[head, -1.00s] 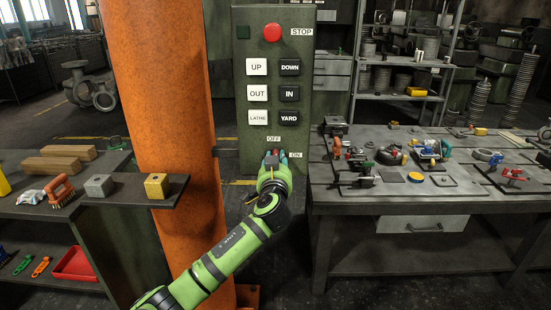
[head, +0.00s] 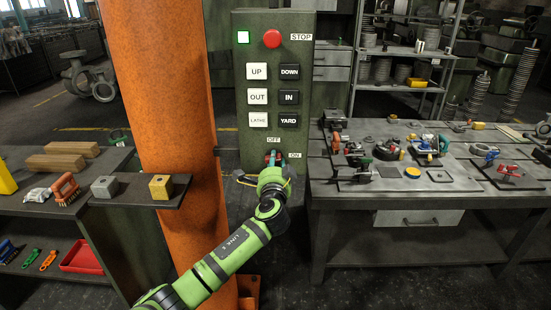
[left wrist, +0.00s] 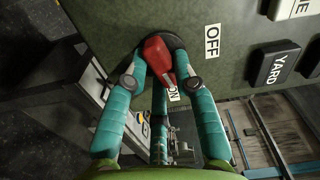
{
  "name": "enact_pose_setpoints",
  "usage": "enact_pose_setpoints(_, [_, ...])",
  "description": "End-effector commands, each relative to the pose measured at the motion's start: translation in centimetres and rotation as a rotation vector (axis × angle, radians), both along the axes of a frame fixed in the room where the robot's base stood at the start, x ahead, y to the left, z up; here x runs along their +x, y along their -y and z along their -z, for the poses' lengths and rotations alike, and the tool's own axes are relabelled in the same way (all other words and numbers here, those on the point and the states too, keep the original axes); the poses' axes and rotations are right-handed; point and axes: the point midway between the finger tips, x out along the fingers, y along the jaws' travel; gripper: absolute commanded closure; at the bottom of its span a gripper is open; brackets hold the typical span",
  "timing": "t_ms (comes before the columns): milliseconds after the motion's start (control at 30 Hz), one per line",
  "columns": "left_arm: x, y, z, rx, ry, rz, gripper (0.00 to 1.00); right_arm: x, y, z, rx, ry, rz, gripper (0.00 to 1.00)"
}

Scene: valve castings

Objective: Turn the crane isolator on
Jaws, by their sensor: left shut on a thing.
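The crane control panel (head: 243,70) is a tall dark green box. Its red isolator knob (left wrist: 158,58) sits near the bottom, between the OFF label (head: 273,140) and the ON label (head: 295,155). My left gripper (head: 273,160) is at the knob, its fingers (left wrist: 165,72) closed around it in the left wrist view. The knob points toward the ON label (left wrist: 173,91) there, which is partly covered. My right gripper does not show.
An orange column (head: 160,90) stands left of the panel, beside a shelf holding a yellow block (head: 160,187). A grey workbench (head: 390,200) with valve parts stands close on the right. The red STOP button (head: 272,39) and labelled push buttons are above the isolator.

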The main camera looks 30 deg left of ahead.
Motion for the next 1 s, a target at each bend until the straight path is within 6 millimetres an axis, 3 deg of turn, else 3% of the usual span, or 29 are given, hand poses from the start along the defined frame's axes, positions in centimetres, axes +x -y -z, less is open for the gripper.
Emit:
enact_pose_setpoints(400, [0.0, -0.1, -0.1, 0.187, -0.111, 0.000, 1.00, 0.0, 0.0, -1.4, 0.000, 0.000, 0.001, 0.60])
enact_pose_setpoints(1000, [0.0, -0.1, -0.1, 0.223, -0.131, 0.000, 1.00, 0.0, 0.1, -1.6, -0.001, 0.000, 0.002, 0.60])
